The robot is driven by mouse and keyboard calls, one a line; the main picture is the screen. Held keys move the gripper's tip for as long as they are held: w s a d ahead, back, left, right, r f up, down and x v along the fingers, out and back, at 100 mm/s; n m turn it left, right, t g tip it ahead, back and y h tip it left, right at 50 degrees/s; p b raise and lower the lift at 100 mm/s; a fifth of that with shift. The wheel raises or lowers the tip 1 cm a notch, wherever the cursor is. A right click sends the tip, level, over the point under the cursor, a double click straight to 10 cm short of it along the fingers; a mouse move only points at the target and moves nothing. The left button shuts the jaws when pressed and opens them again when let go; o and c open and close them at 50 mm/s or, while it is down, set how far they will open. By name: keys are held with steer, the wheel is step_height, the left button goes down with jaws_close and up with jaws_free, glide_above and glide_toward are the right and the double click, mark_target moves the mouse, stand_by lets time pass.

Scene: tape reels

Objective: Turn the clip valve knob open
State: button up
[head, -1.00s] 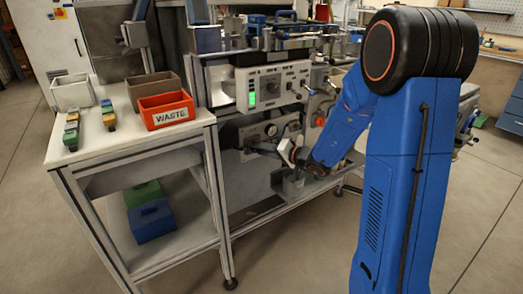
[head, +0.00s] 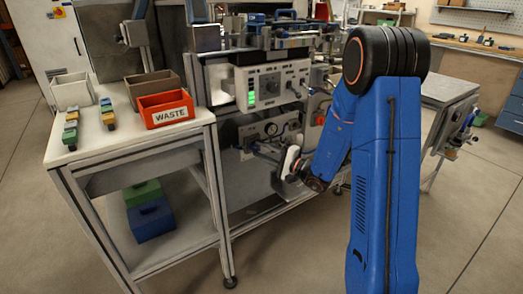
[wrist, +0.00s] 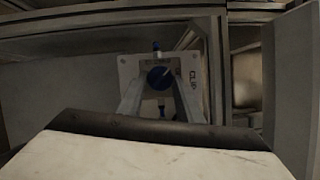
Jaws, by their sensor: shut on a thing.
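The clip valve knob is a round blue knob (wrist: 160,77) on a pale plate (wrist: 128,68) with dark lettering, partly legible as "CLIP" at its right edge. Small blue fittings show above and below the knob. My gripper (wrist: 160,98) reaches to the plate in the wrist view, one finger on each side of the knob, shut on it. A light mark shows on the knob; its exact angle is too small to read. In the head view my gripper (head: 263,149) reaches left to the lower front of the machine, where the knob is hard to make out.
A control panel (head: 272,85) with a green display sits above my gripper. A side table (head: 90,150) at left carries an orange WASTE bin (head: 166,109) and other bins. Frame rails surround the plate in the wrist view. Floor at the front right is open.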

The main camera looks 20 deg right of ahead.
steer(key=m, duration=0.1)
steer(key=m+t, duration=0.1)
steer(key=m, duration=0.3)
steer(key=shift+a+f+t, duration=0.15)
steer(key=shift+f+t, duration=0.15)
steer(key=shift+t, duration=0.1)
steer(key=shift+s+a+f+m+t+h, duration=0.1)
steer(key=shift+m+t+h, duration=0.3)
steer(key=shift+m, duration=0.85)
steer(key=shift+f+m+t+h, duration=0.1)
steer(key=shift+m+t, duration=0.6)
steer(key=shift+m, duration=0.55)
steer(key=shift+r+m, duration=0.1)
steer(key=shift+m, duration=0.2)
steer(key=o, duration=1)
steer(key=shift+o, duration=0.2)
